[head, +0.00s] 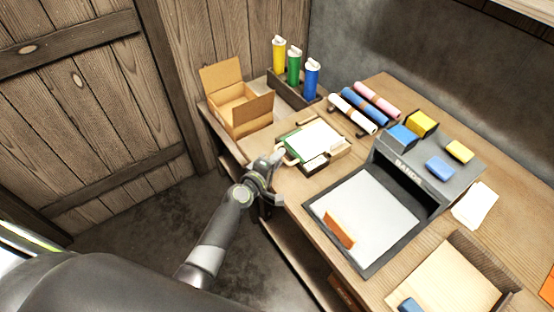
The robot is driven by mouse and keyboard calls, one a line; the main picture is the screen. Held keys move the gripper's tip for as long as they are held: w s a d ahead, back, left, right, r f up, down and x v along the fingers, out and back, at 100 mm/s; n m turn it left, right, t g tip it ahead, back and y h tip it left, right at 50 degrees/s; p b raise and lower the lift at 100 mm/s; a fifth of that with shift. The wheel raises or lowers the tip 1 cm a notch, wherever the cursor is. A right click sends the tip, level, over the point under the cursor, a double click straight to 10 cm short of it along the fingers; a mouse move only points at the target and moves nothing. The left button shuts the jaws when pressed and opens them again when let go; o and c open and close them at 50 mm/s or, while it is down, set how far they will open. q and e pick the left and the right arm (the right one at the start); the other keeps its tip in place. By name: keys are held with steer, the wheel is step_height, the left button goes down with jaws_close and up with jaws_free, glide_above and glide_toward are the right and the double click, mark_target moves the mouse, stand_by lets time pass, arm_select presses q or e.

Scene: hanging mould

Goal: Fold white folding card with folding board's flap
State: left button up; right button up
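The folding board (340,157) lies on the table near its left front edge, with a light wooden frame. The white folding card (318,139) lies flat-looking on it. A green strip (294,149) along the card's left side looks like part of the flap; a pale handle-like piece (284,157) sticks out at the board's front left. My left gripper (279,160) is at this piece, at the table edge; I cannot tell whether it touches it or whether its fingers are open. My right gripper is not in view.
An open cardboard box (238,112) stands at the left. Yellow, green and blue bottles (312,78) stand in a dark rack behind. Rolls (352,114) lie behind the board. A grey machine with a pale plate (365,215) and an orange piece (339,229) is at the right.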

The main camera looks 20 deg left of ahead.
arm_select(q)
steer(key=shift+c, duration=0.2)
jaws_close()
steer(key=shift+r, duration=0.1)
